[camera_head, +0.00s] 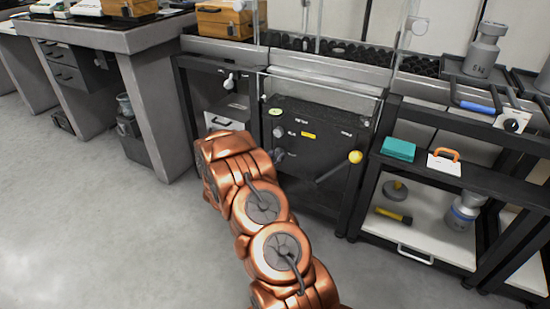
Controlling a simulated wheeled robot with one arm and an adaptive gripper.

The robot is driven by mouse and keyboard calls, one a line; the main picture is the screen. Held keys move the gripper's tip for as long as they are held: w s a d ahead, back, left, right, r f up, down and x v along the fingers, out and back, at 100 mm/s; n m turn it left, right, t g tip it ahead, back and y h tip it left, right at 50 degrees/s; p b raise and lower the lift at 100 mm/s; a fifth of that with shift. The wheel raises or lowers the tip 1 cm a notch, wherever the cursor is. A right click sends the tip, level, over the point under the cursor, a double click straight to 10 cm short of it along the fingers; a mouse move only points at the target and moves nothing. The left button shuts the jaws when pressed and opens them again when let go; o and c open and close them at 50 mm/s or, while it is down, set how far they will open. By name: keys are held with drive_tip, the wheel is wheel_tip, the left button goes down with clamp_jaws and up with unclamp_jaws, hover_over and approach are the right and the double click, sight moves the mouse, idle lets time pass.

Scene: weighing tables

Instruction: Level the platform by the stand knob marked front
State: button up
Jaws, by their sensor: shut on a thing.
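A black stand panel (318,150) faces me at the middle, below a glass-sided case. It carries a dark round knob (278,132), and a second dark rounded part (279,155) sits below it. The white lettering on the panel is too small to read surely, so I cannot tell which knob is marked front. A small pale green round piece (275,111), perhaps a bubble level, lies at the upper left; its bubble cannot be made out. My copper arm reaches up to the panel's left side. My gripper's fingers are hidden behind the arm.
A lever with a yellow ball (355,157) sticks out at the panel's right. A black-framed cart (440,178) on the right bears a teal box (398,149) and weights. A grey table (110,40) stands at the left. The floor (90,220) at left is clear.

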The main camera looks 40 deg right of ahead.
drive_tip(key=shift+r+n+p, duration=0.3)
drive_tip(key=shift+n+p, duration=0.4)
drive_tip(key=shift+p, duration=1.15)
drive_tip(key=n+p, duration=0.1)
drive_tip(key=p, duration=0.2)
drive_tip(key=shift+w+f+n, duration=0.1)
drive_tip(key=shift+n, duration=0.2)
drive_tip(key=shift+f, duration=0.15)
drive_tip(key=o, duration=1.1)
drive_tip(key=shift+o, duration=0.2)
drive_tip(key=v, duration=1.2)
